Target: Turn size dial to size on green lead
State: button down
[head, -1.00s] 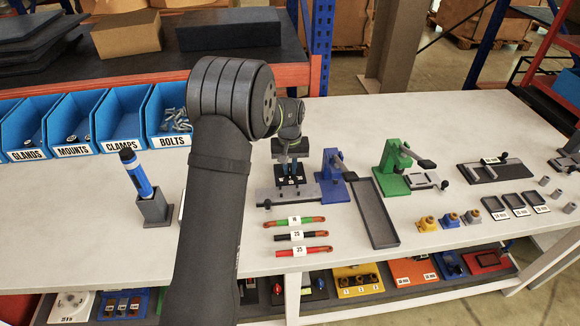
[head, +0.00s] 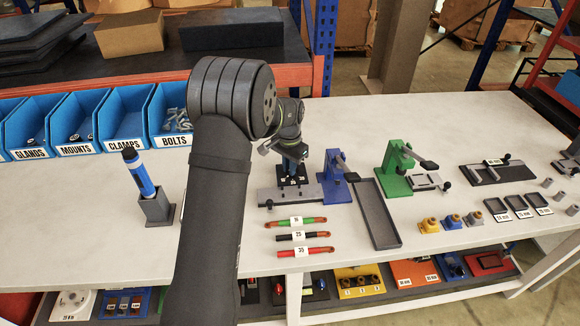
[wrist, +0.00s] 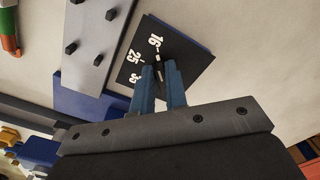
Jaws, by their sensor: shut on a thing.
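The size dial is a black plate (wrist: 185,58) with white sizes 16, 25 and 35; it also shows in the head view (head: 284,183). My gripper (wrist: 161,76) points down over the plate, its blue fingers shut on the dial knob (wrist: 159,68). The fingers hide most of the knob. White marks show between the fingertips, near the 16, but I cannot tell the exact setting. In the head view my gripper (head: 292,173) is above the plate. The green lead (head: 282,223) lies on the bench with a white tag that seems to read 16.
A black lead (head: 284,237) and a red lead (head: 285,253) lie in front of the green one. A grey pegged bar and a blue press (head: 334,170) adjoin the dial. A grey tray (head: 376,215) and a green press (head: 398,160) stand to the right.

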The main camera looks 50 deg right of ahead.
jog(key=shift+m, duration=0.5)
jog(key=shift+r, duration=0.1)
jog(key=c, duration=1.4)
grip_release()
jog(key=shift+c, duration=0.2)
notch_tip(320, 180, up, 17)
jog(key=shift+r, duration=0.2)
